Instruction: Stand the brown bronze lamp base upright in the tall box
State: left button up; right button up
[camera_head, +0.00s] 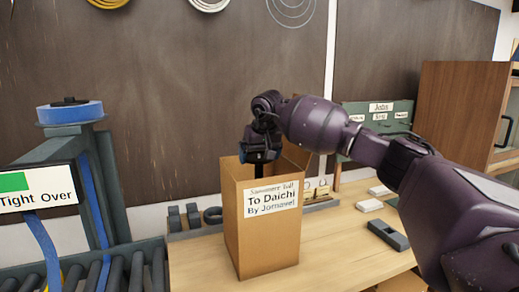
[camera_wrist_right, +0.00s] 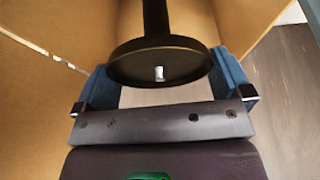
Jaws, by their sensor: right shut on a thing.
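The tall box (camera_head: 262,240) is brown cardboard with an open top and a "To Daichi" label, and stands upright on the bench. My right gripper (camera_head: 262,150) points down at the box's open top. In the right wrist view its blue fingers (camera_wrist_right: 165,80) are on either side of a dark round disc, part of the lamp base (camera_wrist_right: 130,66), and are shut on it. A dark stem runs from the disc away from the camera, between cardboard walls. The stem's far end is hidden, and I cannot tell whether it touches the box floor. My left gripper is not in view.
A roller conveyor (camera_head: 120,270) with a "Tight Over" sign (camera_head: 38,190) stands at left. The bench front is clear.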

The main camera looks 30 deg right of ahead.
notch_tip(320, 180, down, 3)
jog(key=shift+r, duration=0.1)
